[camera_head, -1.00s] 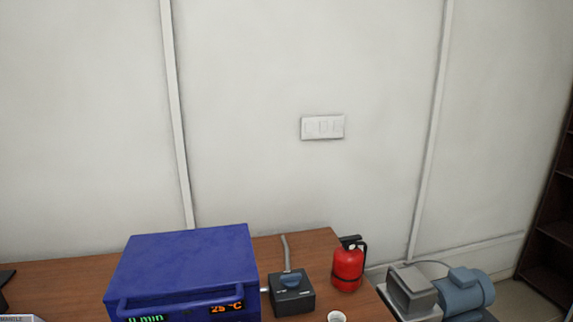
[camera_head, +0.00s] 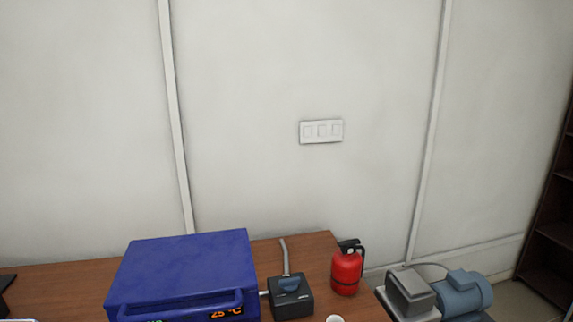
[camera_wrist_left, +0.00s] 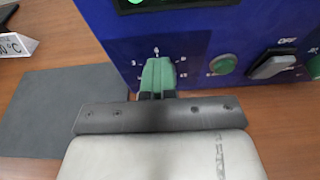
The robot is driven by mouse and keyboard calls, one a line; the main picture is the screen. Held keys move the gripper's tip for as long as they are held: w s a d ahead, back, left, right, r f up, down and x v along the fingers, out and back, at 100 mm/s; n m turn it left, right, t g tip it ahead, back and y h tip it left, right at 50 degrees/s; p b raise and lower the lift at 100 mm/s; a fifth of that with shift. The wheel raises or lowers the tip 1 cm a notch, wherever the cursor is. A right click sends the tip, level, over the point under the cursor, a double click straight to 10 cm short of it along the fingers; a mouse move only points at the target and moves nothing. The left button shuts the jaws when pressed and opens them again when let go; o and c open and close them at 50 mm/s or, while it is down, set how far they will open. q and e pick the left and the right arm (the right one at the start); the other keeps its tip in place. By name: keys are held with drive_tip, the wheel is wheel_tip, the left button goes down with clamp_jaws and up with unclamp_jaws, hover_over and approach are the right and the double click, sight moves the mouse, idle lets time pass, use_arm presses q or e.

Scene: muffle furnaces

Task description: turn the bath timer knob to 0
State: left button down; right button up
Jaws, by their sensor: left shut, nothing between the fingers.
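The bath is a blue box (camera_head: 185,270) on the table at the lower left of the head view, with an orange 25 °C readout. Its blue front panel (camera_wrist_left: 190,25) fills the top of the left wrist view. A green timer knob (camera_wrist_left: 158,72) stands on that panel, with small marks around it. My left gripper (camera_wrist_left: 156,95) is shut with nothing held, its dark fingertips right at the knob's near end. I cannot tell whether they touch it. The knob's lower part is hidden. My right gripper is in neither view.
A grey mat (camera_wrist_left: 60,105) lies left on the wooden table (camera_head: 70,285). A black control box (camera_head: 290,297) and red extinguisher (camera_head: 346,270) stand right of the bath.

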use_arm(q)
drive_tip(key=shift+a+r, duration=0.15)
drive_tip(key=shift+a, duration=0.75)
drive_tip(key=shift+y, duration=0.3)
drive_tip(key=shift+p, duration=0.3)
drive_tip(key=p+v, duration=0.1)
drive_tip(key=v, duration=0.1)
drive_tip(key=f+p+v, duration=0.1)
drive_tip(key=v, duration=0.2)
drive_tip(key=shift+s+f, duration=0.1)
drive_tip(key=shift+s, duration=0.35)
drive_tip(key=shift+d, duration=0.1)
